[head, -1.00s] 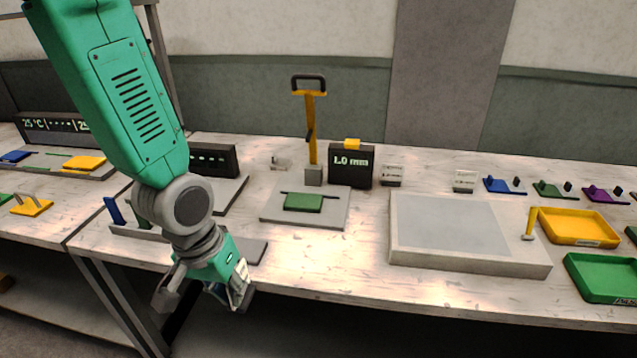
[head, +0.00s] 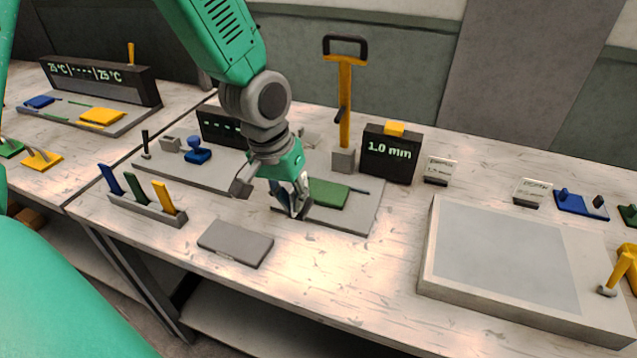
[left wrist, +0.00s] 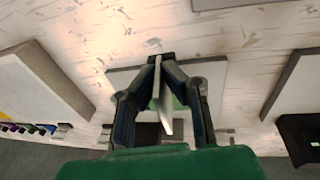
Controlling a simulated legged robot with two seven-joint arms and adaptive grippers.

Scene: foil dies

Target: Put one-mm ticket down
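My left gripper (head: 296,206) is shut on a thin pale ticket, seen nearly edge-on between the fingertips in the left wrist view (left wrist: 164,108). Its print cannot be read, and in the head view the fingers mostly hide it. The gripper is over the left part of a grey plate (head: 362,218) that bears a green block (head: 327,193). I cannot tell whether the ticket touches anything below. A dark display (head: 389,159) reading 1.0 mm stands behind the plate to the right. My right gripper is not in view.
A yellow-handled post (head: 345,105) stands behind the plate. Clear cards in dark stands (head: 438,170) (head: 532,192) are to the right, behind a large pale slab (head: 500,245). A grey pad (head: 236,243) and a rack of coloured pieces (head: 150,208) are in front left.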

